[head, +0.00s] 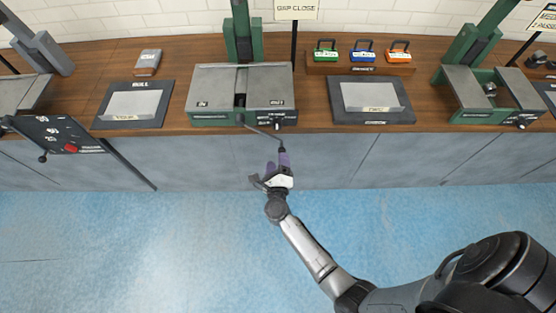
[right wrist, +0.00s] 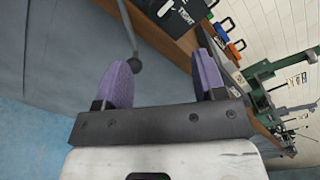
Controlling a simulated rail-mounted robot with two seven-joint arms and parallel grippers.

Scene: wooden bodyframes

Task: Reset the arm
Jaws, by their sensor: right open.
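My right gripper (head: 279,163) has purple finger pads and is in front of the counter's grey face, near the lever of the middle machine. In the right wrist view the two purple fingers (right wrist: 163,78) stand apart with nothing held. The lever (head: 262,134) slants down from the green and grey machine (head: 215,85) and ends in a dark ball knob (right wrist: 135,65). That knob appears between the fingers in the wrist view; I cannot tell its exact depth. My right arm (head: 310,245) reaches up from the lower right. My left gripper is not in view.
The wooden counter (head: 180,60) holds dark trays with grey plates (head: 135,104) (head: 370,97) and a rack of green, blue and orange lock-shaped blocks (head: 360,68). Another machine (head: 490,95) stands at right. A panel (head: 57,133) juts out at left. The blue floor (head: 150,245) is clear.

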